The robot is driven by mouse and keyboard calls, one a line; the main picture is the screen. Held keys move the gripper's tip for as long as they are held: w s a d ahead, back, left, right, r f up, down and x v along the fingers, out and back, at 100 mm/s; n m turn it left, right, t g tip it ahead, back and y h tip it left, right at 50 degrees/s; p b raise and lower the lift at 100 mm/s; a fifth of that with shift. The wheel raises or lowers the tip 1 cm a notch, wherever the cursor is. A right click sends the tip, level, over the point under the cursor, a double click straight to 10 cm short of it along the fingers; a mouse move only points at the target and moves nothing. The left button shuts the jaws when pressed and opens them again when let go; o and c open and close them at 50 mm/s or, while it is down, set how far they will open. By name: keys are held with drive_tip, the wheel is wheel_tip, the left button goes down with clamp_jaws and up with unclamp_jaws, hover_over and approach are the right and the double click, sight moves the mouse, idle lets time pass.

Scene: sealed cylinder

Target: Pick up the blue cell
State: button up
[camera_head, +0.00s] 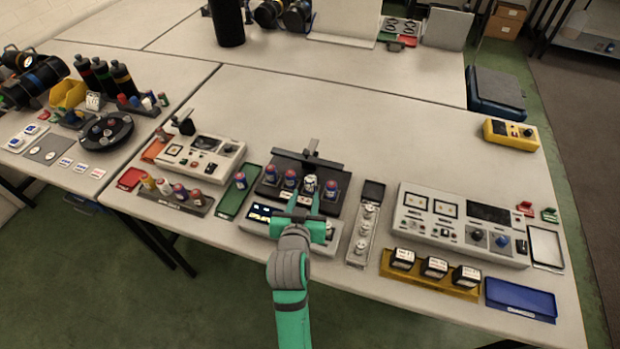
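Several small cells stand in a row in a black rack (262,192) near the middle of the table. Blue cells with reddish tops stand at its left end (270,173), second from left (290,178) and at the right end (331,188). A whitish cell with dark markings (310,183) stands between the last two. Another blue cell (241,180) is on a green tray (232,201) to the left. My green gripper (305,197) is open in front of the rack, its two fingers apart and pointing at the row. I see nothing held between them; exact fingertip clearance is unclear.
A grey device with a display (260,212) lies under my gripper. A narrow tray with round pieces (357,247) and a large meter panel (460,227) stand right. A rack of bottles (170,205) and another meter (200,155) stand left. The table behind the black rack is mostly clear.

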sight(310, 184)
drive_tip(key=x, duration=1)
drive_tip(key=shift+w+d, duration=0.1)
drive_tip(key=shift+d, duration=0.2)
drive_tip(key=shift+a, duration=0.1)
drive_tip(key=shift+c, duration=0.3)
drive_tip(key=c, duration=0.8)
